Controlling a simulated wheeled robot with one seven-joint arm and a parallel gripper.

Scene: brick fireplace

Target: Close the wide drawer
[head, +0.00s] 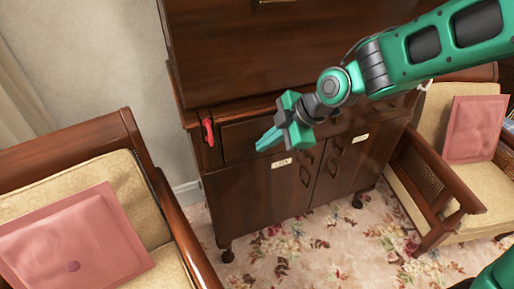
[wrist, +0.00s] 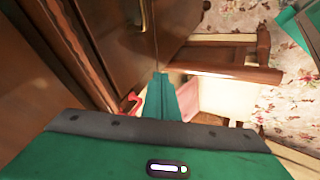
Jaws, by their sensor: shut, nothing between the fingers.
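The wide drawer (head: 240,141) is the long dark-wood front across the cabinet, above the two lower doors. My arm covers much of its middle, and I cannot tell how far it stands out. My gripper (head: 267,141) is shut and empty, in front of the drawer's left part in the head view; I cannot tell whether it touches. In the wrist view the shut green fingers (wrist: 162,92) point along the dark wood front, with a brass handle (wrist: 145,15) beyond them.
A red pull (head: 208,130) sits left of the drawer. Labelled doors (head: 255,190) are below. An armchair (head: 118,165) with a pink cushion stands at left, another (head: 440,190) at right. Floral carpet (head: 300,255) lies open between them.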

